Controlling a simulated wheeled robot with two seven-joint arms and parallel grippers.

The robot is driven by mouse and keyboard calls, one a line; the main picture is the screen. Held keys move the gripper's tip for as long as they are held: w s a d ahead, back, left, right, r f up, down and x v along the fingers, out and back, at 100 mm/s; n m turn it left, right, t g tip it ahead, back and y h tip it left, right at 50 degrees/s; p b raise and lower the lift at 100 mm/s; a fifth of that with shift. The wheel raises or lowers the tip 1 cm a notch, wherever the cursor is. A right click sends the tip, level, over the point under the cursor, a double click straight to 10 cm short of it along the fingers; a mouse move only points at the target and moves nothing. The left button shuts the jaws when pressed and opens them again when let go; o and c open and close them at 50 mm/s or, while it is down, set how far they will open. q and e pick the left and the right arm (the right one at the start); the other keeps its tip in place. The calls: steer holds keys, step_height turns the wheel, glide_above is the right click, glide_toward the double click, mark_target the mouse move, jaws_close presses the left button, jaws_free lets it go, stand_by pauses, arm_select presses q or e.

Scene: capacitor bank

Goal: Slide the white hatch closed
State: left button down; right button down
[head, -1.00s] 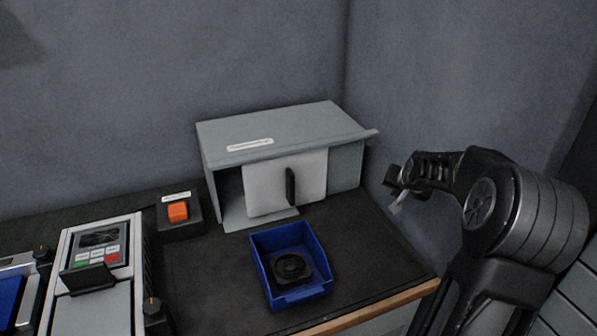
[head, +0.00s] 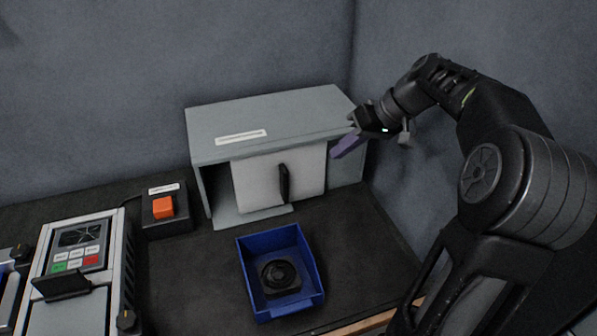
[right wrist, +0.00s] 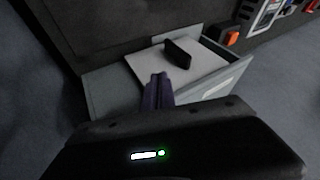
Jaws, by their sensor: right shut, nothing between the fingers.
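The white hatch (head: 256,184) is a flat panel with a black upright handle (head: 284,183), set in the front of a grey box (head: 215,125). A dark opening (head: 216,190) shows at its left, and grey front shows at its right. My right gripper (head: 340,150) is shut and empty, with purplish fingers at the box's right front corner, right of the handle and apart from it. In the right wrist view, the fingers (right wrist: 157,88) point toward the hatch (right wrist: 195,64) and its handle (right wrist: 178,52). My left gripper is not in view.
A blue bin (head: 308,268) holding a round black part (head: 280,276) stands in front of the box. An orange button (head: 163,207) on a dark base and a keypad device (head: 78,255) stand at the left. A wall rises close behind the box.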

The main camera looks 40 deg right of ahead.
mark_target(283, 182)
steer(key=shift+f, duration=0.15)
steer(key=w+a+f+p, duration=0.2)
steer(key=w+a+f, duration=0.4)
steer(key=a+f, duration=0.1)
steer(key=shift+f, duration=0.4)
steer(key=shift+w+a, duration=0.1)
steer(key=w+a+b, duration=0.1)
steer(key=w+a, duration=0.1)
steer(key=a, duration=0.6)
steer(key=shift+w+a, duration=0.2)
steer(key=shift+w, duration=0.05)
steer(key=shift+a, duration=0.1)
